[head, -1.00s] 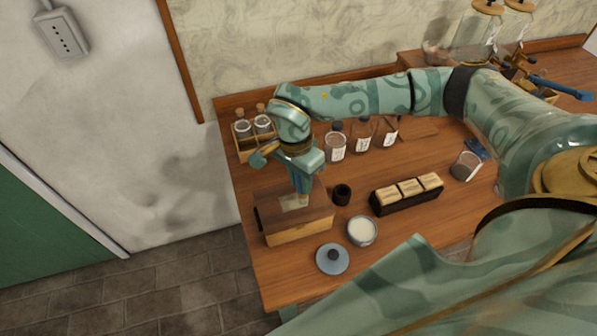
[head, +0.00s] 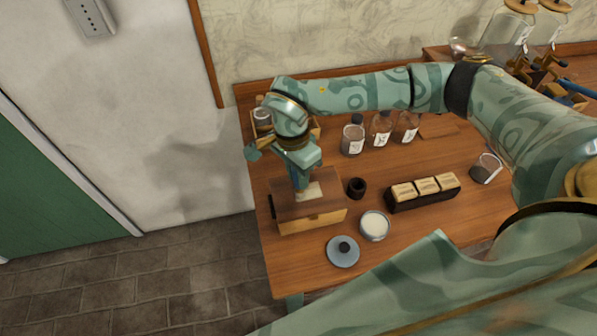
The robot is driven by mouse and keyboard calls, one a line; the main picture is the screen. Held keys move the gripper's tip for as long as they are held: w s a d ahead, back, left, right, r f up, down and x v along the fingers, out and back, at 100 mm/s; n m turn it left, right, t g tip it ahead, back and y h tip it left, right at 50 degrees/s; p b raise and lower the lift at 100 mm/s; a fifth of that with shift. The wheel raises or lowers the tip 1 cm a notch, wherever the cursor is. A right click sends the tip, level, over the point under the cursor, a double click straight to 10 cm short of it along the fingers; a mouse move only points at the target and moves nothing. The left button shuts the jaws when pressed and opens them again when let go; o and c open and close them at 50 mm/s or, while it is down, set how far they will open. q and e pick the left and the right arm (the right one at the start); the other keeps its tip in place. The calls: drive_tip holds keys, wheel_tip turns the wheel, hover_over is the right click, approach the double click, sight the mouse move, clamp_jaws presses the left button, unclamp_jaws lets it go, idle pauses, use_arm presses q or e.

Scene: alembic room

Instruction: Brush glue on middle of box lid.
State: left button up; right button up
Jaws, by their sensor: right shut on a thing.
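The wooden box (head: 310,220) stands at the left front of the table, with its dark brown lid (head: 287,208) on top. A pale patch (head: 310,191) shows on the lid, right of its middle. My right gripper (head: 300,180) is above the lid, pointing down, shut on a brush whose handle is mostly hidden by the fingers. The brush tip is at the pale patch; I cannot tell if it touches. An open jar of white glue (head: 374,226) stands right of the box. My left gripper is not in view.
A blue-grey lid with a knob (head: 343,251) lies near the front edge. A small dark cup (head: 356,188) stands close right of the box. A dark holder with pale blocks (head: 423,193), a glass jar (head: 486,168) and several bottles (head: 381,130) stand farther right and behind.

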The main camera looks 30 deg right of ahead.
drive_tip(key=shift+s+d+r+p, duration=0.15)
drive_tip(key=shift+d+p, duration=0.1)
drive_tip(key=shift+d, duration=0.45)
drive_tip(key=shift+s+d+f+p, duration=0.1)
drive_tip(key=shift+s+d+p, duration=0.15)
drive_tip(key=shift+d, duration=0.5)
drive_tip(key=shift+s+d+r+p, duration=0.1)
drive_tip(key=shift+d+p, duration=0.15)
drive_tip(key=shift+d, duration=0.45)
drive_tip(key=shift+w+a, duration=0.2)
drive_tip(key=shift+a, duration=0.6)
drive_tip(key=shift+w+a, duration=0.15)
drive_tip(key=shift+a, duration=0.6)
drive_tip(key=shift+w+a, duration=0.2)
drive_tip(key=shift+a, duration=0.6)
drive_tip(key=shift+w+d+b, duration=0.2)
drive_tip(key=shift+w+b, duration=0.3)
drive_tip(key=shift+w, duration=0.3)
wheel_tip(320, 180, up, 6)
drive_tip(key=p, duration=0.5)
